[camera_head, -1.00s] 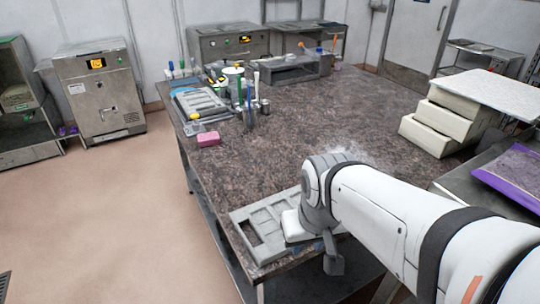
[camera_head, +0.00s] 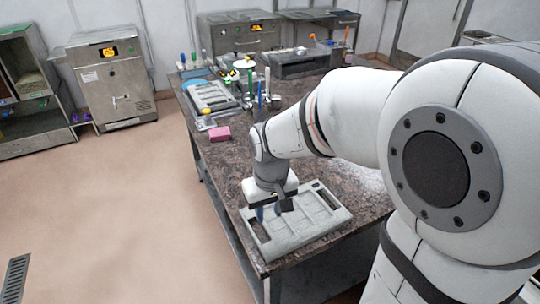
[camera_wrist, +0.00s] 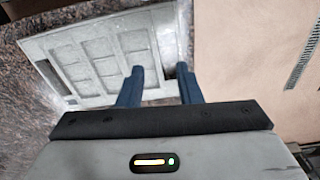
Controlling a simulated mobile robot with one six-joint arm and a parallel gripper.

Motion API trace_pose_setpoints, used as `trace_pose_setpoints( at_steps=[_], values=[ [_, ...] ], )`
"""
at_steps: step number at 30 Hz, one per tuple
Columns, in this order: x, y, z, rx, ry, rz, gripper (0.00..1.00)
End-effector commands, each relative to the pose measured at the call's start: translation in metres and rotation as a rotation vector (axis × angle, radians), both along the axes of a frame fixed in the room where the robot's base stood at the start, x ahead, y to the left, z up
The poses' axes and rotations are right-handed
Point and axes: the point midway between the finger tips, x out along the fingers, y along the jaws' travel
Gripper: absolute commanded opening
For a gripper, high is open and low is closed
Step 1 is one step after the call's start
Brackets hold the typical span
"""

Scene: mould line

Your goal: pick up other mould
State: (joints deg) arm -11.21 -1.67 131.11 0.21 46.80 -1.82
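A grey rectangular mould (camera_head: 312,218) with shallow compartments and end slots lies flat at the table's near corner. It also fills the upper left of the wrist view (camera_wrist: 98,62). My gripper (camera_head: 268,213) points down over the mould's left end. In the wrist view its two blue fingers (camera_wrist: 160,70) are apart, with the mould's end and a dark slot between and beyond them. Nothing is held. I cannot tell whether the fingertips touch the mould. A second grey compartmented tray (camera_head: 213,98) lies farther back on the table.
The mould lies on a dark speckled table (camera_head: 228,160). A pink block (camera_head: 220,134), upright tools and bottles stand farther back. A metal box (camera_head: 290,62) stands toward the far end. Open floor (camera_head: 110,215) lies to the left. My arm hides the table's right side.

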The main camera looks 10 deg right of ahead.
Motion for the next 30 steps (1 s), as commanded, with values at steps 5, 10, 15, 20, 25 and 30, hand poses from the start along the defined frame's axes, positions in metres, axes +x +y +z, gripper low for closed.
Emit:
trace_pose_setpoints(
  at_steps=[5,10,15,20,25,30],
  values=[
    [0.021,0.035,-0.012,-0.014,0.050,0.068,0.32],
    [0.027,0.047,-0.024,-0.019,0.064,0.089,0.32],
    [0.027,0.047,-0.044,-0.019,0.067,0.089,0.32],
    [0.030,0.045,-0.059,-0.019,0.067,0.088,0.32],
    [0.033,0.043,-0.082,-0.019,0.068,0.087,0.32],
    [0.034,0.043,-0.098,-0.019,0.065,0.087,0.32]
  ],
)
